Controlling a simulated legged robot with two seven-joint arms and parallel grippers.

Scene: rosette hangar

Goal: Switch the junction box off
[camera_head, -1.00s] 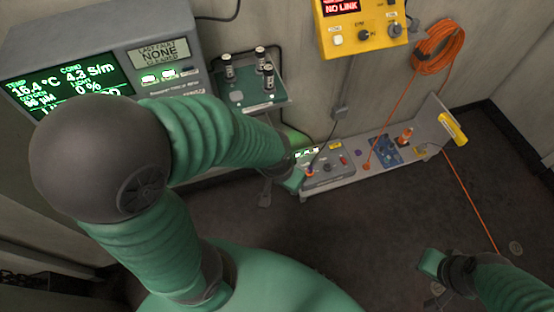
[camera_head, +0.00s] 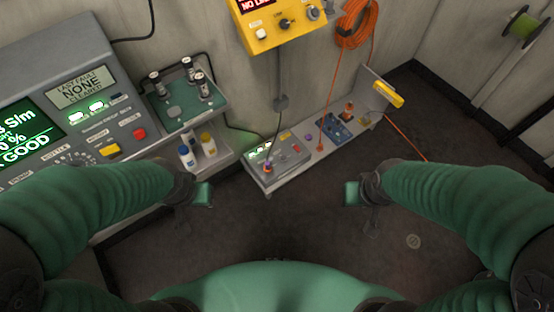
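A grey box (camera_head: 286,156) with small knobs, a red part and a cable plugged into its left side sits on the low wall shelf. It looks like the junction box, though I see no readable label. Small green lights (camera_head: 260,153) glow at its left end. My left gripper (camera_head: 201,194) hangs below and left of the box, apart from it. My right gripper (camera_head: 353,194) is below and right of the box, also apart from it. Both look empty, but their finger gaps are not clear. The box's switch position is too small to tell.
A yellow control box (camera_head: 278,22) hangs on the wall above. The low shelf (camera_head: 321,152) also holds a blue board (camera_head: 335,126). An orange cable coil (camera_head: 356,22) hangs at the right. A grey console (camera_head: 70,90) and bottles (camera_head: 207,145) stand left. The floor between my grippers is clear.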

